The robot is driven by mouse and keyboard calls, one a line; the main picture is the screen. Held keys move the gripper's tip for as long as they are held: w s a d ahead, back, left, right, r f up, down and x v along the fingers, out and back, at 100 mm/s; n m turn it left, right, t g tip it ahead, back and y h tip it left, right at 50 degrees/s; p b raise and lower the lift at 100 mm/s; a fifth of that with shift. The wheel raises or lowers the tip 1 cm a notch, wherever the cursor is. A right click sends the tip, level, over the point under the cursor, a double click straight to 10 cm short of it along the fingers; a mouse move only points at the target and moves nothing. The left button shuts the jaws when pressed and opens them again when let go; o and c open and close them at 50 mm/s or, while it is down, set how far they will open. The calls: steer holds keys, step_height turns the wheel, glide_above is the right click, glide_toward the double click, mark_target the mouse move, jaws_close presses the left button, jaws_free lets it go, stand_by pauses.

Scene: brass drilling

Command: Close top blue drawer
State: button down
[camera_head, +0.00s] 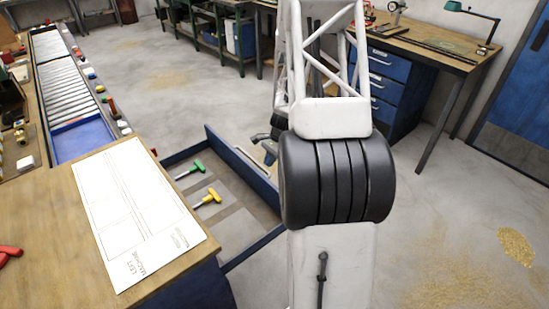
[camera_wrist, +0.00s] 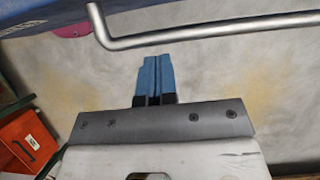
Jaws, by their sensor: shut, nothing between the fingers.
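The top blue drawer (camera_head: 246,168) stands pulled open from the wooden bench in the head view. A green-handled tool (camera_head: 190,169) and a yellow-handled tool (camera_head: 208,198) lie in it. In the wrist view, a strip of blue front (camera_wrist: 60,18) and a silver bar handle (camera_wrist: 210,38) cross the top. My gripper (camera_wrist: 154,59) has its blue fingers together and empty, just below the handle in the picture. I see a gap in the picture and cannot tell the depth between them. In the head view, my arm hides part of the drawer front, and my gripper is mostly hidden behind it.
A printed sheet (camera_head: 135,210) lies on the wooden bench top (camera_head: 60,240). A roller conveyor (camera_head: 68,85) runs at the left. Another bench (camera_head: 440,45) with blue drawers stands at the back right. A red box (camera_wrist: 28,140) shows in the wrist view.

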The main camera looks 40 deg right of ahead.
steer(key=shift+a, duration=0.25)
steer(key=shift+a, duration=0.1)
steer(key=a, duration=2.4)
steer(key=shift+a, duration=0.25)
steer(key=shift+d, duration=0.1)
steer(key=shift+d+f, duration=0.2)
steer(key=shift+d, duration=0.55)
steer(key=d, duration=0.2)
steer(key=shift+s+d, duration=0.1)
steer(key=shift+d, duration=0.2)
steer(key=v, duration=0.9)
steer(key=shift+r, duration=0.3)
steer(key=shift+w+d, duration=0.1)
steer(key=shift+w, duration=0.1)
